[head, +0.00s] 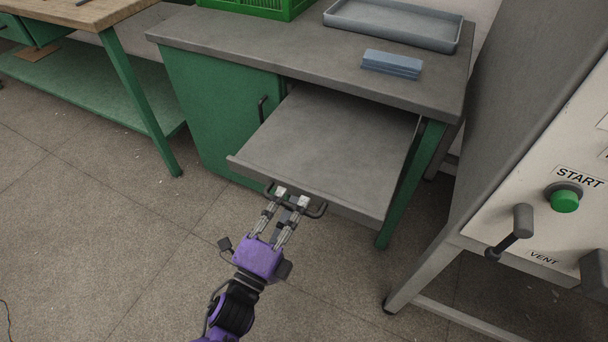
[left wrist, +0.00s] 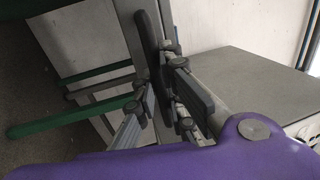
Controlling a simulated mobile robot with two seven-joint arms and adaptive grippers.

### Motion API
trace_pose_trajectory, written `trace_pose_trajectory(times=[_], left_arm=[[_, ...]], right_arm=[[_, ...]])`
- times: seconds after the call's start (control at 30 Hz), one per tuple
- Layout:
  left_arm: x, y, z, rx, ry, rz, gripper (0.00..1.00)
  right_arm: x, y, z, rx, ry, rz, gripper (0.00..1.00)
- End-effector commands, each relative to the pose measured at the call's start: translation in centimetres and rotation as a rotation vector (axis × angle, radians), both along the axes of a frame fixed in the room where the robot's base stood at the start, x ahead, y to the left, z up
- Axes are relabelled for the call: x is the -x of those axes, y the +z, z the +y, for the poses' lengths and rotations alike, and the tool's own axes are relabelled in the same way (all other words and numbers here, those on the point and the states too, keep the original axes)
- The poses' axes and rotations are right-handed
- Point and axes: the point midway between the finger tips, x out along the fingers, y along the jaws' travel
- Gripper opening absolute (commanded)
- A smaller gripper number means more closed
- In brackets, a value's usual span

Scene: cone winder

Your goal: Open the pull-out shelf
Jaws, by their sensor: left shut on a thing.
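The grey pull-out shelf (head: 330,150) sticks out from under the top of the green bench, with its flat surface bare. A dark bar handle (head: 316,211) sits on its front edge. My left gripper (head: 292,196) is shut on this handle, with its fingers reaching it from the front. My right gripper is not in view.
A green cabinet door (head: 215,110) is left of the shelf. A machine with a START button (head: 564,199) stands at right. Floor before the shelf is clear.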

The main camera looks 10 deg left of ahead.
Motion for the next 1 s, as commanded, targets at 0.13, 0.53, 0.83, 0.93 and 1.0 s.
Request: trace_pose_trajectory(times=[0.13,0.53,0.83,0.93,1.0], left_arm=[[2.0,0.1,0.6,0.001,0.000,0.000,0.00],[3.2,0.0,1.0,0.000,-0.001,-0.002,0.00],[3.2,0.0,1.0,0.000,-0.001,-0.001,0.28],[3.2,0.0,1.0,0.000,-0.001,-0.001,0.29],[3.2,0.0,1.0,0.000,-0.001,-0.001,0.29]], right_arm=[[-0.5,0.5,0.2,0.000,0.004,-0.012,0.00],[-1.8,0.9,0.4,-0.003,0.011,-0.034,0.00],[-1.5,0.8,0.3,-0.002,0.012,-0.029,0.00],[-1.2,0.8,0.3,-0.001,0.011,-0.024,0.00],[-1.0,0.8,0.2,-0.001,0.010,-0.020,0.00]])
